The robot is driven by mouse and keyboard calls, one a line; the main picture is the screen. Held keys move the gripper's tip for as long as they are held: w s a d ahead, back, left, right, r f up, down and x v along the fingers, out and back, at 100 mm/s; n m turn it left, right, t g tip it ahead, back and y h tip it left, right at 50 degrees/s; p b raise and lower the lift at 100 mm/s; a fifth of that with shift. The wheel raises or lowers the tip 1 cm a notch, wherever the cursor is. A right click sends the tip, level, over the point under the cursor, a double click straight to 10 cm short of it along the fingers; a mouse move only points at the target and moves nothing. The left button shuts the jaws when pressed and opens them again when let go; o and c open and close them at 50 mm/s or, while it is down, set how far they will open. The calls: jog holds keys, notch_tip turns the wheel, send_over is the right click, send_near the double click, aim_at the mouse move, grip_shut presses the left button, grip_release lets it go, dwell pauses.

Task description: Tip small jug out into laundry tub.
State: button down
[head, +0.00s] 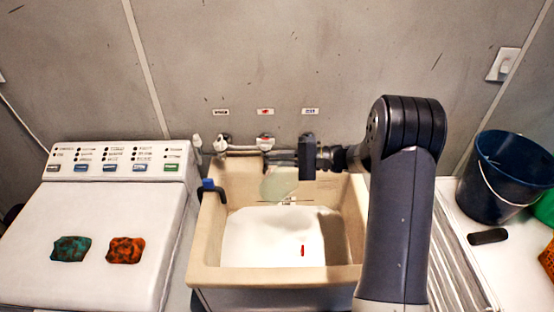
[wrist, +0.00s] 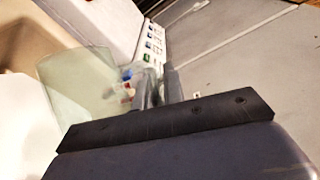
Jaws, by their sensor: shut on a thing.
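My gripper (head: 281,158) reaches in from the right and is shut on the jug, just below the taps. In the wrist view the jug (wrist: 78,85) shows at the left, beyond the dark gripper bar, and looks tilted. Its handle is mostly hidden by the gripper. I cannot make out any contents or stream.
Taps and pipes (head: 240,148) run along the wall behind the tub. A blue-topped hook (head: 209,186) sits on the left rim. A white washer (head: 95,225) with two cloths is at left. A blue bucket (head: 505,180) and dark block (head: 488,237) are at right.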

jog(key=shift+r, duration=0.1)
dwell(0.3)
notch_tip(320, 180, up, 6)
jog(key=shift+f, duration=0.1)
dwell(0.5)
jog(key=shift+r+n+t+h, duration=0.25)
jog(key=shift+n+h, duration=0.25)
jog(key=shift+n, duration=0.35)
jog(key=shift+r+n+t+h, duration=0.2)
jog(key=shift+n+h, duration=0.3)
jog(key=shift+n, duration=0.4)
jog(key=shift+r+n+t+h, duration=0.2)
jog(key=shift+n+h, duration=0.3)
jog(key=shift+n, duration=0.35)
jog(key=shift+r+n+t+h, duration=0.3)
jog(key=shift+n+t+h, duration=0.4)
jog(key=shift+n, duration=0.45)
jog(key=shift+r+n+t+h, duration=0.25)
jog(key=shift+n+t+h, duration=0.4)
jog(key=shift+n, duration=0.5)
